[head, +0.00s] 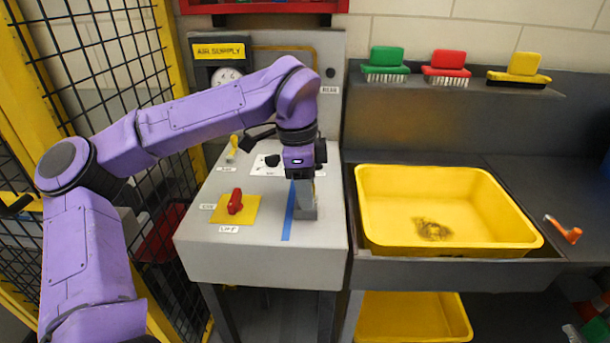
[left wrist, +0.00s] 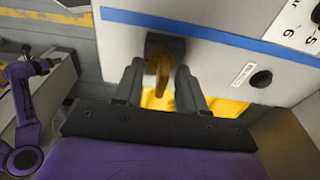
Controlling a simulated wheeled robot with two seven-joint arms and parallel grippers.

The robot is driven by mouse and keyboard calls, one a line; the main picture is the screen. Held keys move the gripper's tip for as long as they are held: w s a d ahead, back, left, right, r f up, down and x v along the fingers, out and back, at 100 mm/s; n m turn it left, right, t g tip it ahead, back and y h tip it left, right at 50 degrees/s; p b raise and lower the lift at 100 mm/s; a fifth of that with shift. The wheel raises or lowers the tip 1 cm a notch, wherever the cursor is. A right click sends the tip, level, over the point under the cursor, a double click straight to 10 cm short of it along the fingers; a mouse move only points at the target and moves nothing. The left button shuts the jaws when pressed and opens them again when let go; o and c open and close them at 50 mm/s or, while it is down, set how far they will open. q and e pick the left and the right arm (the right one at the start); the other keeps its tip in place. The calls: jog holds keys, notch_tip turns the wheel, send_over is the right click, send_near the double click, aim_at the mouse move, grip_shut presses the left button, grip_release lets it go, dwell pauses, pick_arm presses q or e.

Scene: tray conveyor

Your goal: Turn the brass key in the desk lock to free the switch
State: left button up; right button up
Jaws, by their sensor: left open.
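The brass key (left wrist: 161,76) sits in the dark desk lock (left wrist: 166,43) in the left wrist view. My left gripper (left wrist: 160,88) is open, with one grey finger on each side of the key; I cannot tell whether either touches it. In the head view my left gripper (head: 305,205) reaches down onto the desk (head: 265,262), just right of the blue tape strip (head: 289,210), and hides the key and lock. The red switch (head: 235,202) stands on a yellow plate (head: 220,213) left of the tape. My right gripper is not in view.
A grey air supply panel (head: 275,65) with a gauge stands behind the desk. A yellow handle (head: 232,147) is on the desk's back left. A yellow basin (head: 440,180) is to the right. A black mesh fence (head: 105,75) closes the left side.

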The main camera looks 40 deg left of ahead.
pick_arm(q)
jog(key=shift+w, duration=0.15)
jog(key=shift+c, duration=0.6)
grip_shut()
jog(key=shift+r+m+p, duration=0.1)
jog(key=shift+m+p, duration=0.25)
jog(key=shift+m, duration=0.25)
jog(key=shift+m+p, duration=0.35)
jog(key=shift+m, duration=0.65)
